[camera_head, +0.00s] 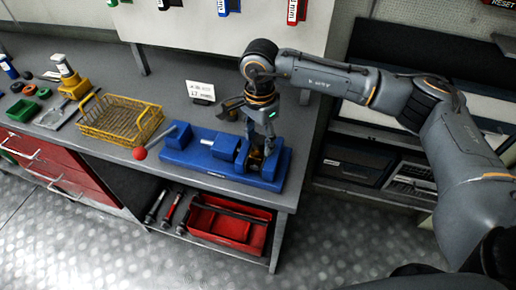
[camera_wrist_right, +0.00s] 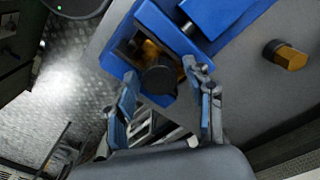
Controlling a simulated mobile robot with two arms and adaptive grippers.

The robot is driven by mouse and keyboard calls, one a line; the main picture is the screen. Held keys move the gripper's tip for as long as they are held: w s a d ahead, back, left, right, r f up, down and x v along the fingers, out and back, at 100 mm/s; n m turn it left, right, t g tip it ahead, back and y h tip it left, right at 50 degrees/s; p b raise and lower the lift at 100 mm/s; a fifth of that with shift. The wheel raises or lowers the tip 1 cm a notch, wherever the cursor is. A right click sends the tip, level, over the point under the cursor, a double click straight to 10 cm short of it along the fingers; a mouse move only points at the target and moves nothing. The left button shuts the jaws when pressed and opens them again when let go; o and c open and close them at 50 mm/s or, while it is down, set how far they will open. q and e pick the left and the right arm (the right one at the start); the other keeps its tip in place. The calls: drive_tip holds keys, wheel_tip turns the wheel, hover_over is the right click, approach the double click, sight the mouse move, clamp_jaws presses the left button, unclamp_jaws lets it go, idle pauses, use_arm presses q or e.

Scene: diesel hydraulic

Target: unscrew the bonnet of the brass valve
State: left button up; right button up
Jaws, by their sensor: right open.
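The brass valve (camera_head: 256,156) sits in the jaws of the blue vise (camera_head: 198,150) on the bench, partly hidden by my gripper in the head view. In the wrist view its brass body (camera_wrist_right: 150,48) shows between the blue jaws, with a dark round part facing the camera. My right gripper (camera_head: 263,138) is over the valve, pointing down. In the wrist view its fingers (camera_wrist_right: 160,74) are apart, on either side of the dark round part; I cannot tell whether they touch it. A brass hexagonal piece (camera_wrist_right: 287,55) with a dark end lies on the bench beside the vise. My left gripper is out of view.
A yellow wire basket (camera_head: 120,122) stands left of the vise, near the vise's red-knobbed handle (camera_head: 140,153). A small white sign (camera_head: 200,91) stands behind. A red bin (camera_head: 226,224) and several tools are on the shelf below.

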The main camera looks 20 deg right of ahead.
drive_tip(key=m, duration=1.8)
drive_tip(key=shift+m, duration=0.4)
drive_tip(key=m, duration=0.5)
drive_tip(key=shift+m, duration=0.4)
drive_tip(key=c, duration=0.9)
drive_tip(key=n, duration=1.5)
drive_tip(key=shift+r, duration=0.1)
